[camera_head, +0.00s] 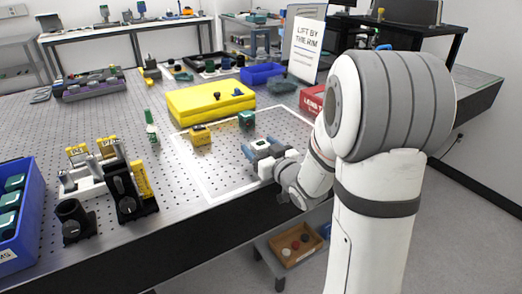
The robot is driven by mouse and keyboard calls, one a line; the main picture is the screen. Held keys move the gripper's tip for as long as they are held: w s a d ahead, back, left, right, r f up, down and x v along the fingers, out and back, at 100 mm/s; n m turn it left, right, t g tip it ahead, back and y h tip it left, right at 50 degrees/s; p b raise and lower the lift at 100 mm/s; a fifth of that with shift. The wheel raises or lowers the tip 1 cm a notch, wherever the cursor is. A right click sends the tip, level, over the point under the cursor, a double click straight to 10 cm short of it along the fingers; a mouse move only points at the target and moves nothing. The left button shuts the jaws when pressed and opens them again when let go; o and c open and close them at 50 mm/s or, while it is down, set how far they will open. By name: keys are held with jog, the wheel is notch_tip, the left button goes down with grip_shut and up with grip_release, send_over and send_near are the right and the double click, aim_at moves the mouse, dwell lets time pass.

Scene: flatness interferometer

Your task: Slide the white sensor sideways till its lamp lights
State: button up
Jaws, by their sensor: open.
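A small block with a white top (261,144), which looks like the white sensor, sits on a blue base on the perforated table inside a white outlined area. It is partly hidden by the end of my arm. I cannot make out a lamp on it or whether one is lit. My gripper (267,158) is at the near side of this block, close to the table's front edge. It is open. The fingertips are small and partly merged with the block in this view, so I cannot tell whether they touch it.
A yellow block (200,138) and a dark green block (246,119) stand close by on the table (110,128). A large yellow case (203,104) lies behind them. Black mounts (128,195) stand at front left. The outlined area's near left part is clear.

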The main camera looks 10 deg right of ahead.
jog(key=c, duration=1.3)
jog(key=shift+o, duration=0.2)
jog(key=shift+w+d, duration=0.25)
jog(key=shift+d, duration=0.55)
jog(key=shift+w+d, duration=0.3)
jog(key=shift+d, duration=0.55)
jog(key=shift+w+d, duration=0.25)
jog(key=shift+d, duration=0.55)
jog(key=o, duration=1.3)
jog(key=shift+c, duration=0.2)
jog(key=shift+s, duration=0.15)
jog(key=v, duration=0.7)
jog(key=shift+s+d+b, duration=0.1)
jog(key=shift+s+b, duration=0.15)
jog(key=shift+b, duration=0.05)
